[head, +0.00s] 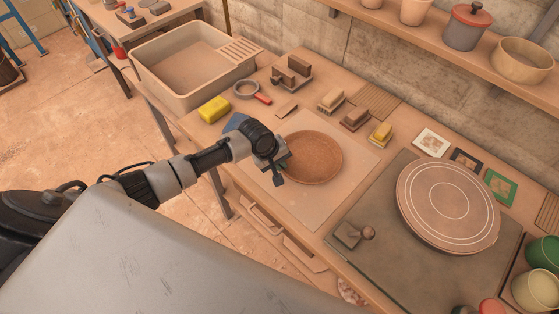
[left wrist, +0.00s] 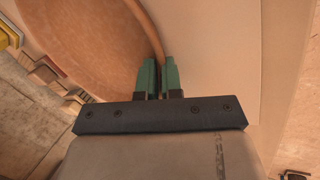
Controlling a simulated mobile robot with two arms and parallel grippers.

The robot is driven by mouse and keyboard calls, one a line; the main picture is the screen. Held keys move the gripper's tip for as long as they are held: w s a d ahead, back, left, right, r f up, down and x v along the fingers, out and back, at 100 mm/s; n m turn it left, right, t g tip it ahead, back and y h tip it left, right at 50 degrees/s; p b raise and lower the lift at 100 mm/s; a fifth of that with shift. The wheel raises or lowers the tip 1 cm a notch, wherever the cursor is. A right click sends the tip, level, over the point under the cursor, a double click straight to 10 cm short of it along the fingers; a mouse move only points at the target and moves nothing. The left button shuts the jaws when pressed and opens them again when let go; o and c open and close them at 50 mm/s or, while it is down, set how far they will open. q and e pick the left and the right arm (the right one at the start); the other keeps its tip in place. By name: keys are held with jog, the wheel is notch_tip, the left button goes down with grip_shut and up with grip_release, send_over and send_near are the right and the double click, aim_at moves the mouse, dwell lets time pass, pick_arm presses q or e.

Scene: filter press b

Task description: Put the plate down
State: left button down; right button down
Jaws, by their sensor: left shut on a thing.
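The brown round plate (head: 315,158) is over the pale mat (head: 312,206) on the bench, looking about level. It also shows in the left wrist view (left wrist: 85,40), with its rim running in between the two green fingertips. My left gripper (head: 281,163) is shut on the plate's left rim in the head view; the fingers (left wrist: 160,75) show close together in the left wrist view. I cannot tell whether the plate's underside touches the mat or hangs just above it. My right gripper is not in view.
A sink (head: 185,95) stands at the back left. A yellow sponge (head: 214,109) and several wooden blocks and brushes line the bench behind the mat. A large disc with pale rings (head: 448,205) lies on a dark board (head: 372,266) at right. A wall shelf (head: 420,38) hangs above.

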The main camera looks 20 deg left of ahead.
pick_arm(q)
jog(key=c, duration=1.3)
grip_release()
jog(key=shift+f, duration=0.1)
jog(key=v, duration=1.2)
jog(key=shift+b, duration=0.35)
